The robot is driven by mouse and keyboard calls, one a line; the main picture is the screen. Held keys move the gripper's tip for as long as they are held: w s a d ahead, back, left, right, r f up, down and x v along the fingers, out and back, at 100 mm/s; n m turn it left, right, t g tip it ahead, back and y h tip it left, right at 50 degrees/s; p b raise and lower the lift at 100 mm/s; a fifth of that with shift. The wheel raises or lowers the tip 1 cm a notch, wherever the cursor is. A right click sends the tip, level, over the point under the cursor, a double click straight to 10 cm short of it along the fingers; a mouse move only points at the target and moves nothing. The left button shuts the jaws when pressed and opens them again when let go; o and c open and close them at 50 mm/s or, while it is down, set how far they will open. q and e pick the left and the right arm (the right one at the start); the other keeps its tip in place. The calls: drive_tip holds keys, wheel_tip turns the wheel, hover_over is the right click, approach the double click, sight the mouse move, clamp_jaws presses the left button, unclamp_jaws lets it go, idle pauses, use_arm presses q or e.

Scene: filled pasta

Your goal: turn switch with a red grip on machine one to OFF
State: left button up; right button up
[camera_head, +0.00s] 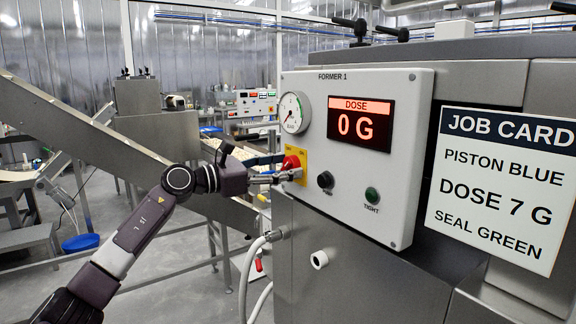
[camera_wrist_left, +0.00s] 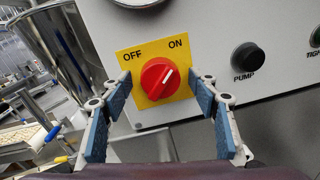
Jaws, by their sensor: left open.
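The red switch (camera_wrist_left: 157,79) sits on a yellow plate (camera_wrist_left: 180,112) marked OFF at upper left and ON at upper right. Its white pointer mark aims up and right, toward ON. The switch also shows in the head view (camera_head: 291,162), low on the left of the FORMER 1 panel (camera_head: 330,160). My left gripper (camera_head: 286,174) is in front of the switch. In the left wrist view the gripper (camera_wrist_left: 160,92) is open, one blue-padded finger on each side of the switch, with gaps visible. My right gripper is not in view.
To the right of the switch are a black PUMP knob (camera_head: 325,180) and a green TIGHT knob (camera_head: 372,195). Above are a gauge (camera_head: 294,112) and a display (camera_head: 360,123) reading DOSE 0 G. A job card (camera_head: 500,185) hangs at right. A sloping conveyor (camera_head: 90,120) stands left.

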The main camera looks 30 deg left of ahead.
use_arm(q)
drive_tip(key=shift+s+a, duration=0.1)
drive_tip(key=shift+s, duration=0.05)
drive_tip(key=shift+s+r, duration=0.1)
drive_tip(key=shift+s, duration=0.05)
drive_tip(key=shift+c, duration=2.6)
drive_tip(key=c, duration=0.6)
drive_tip(key=shift+c, duration=0.2)
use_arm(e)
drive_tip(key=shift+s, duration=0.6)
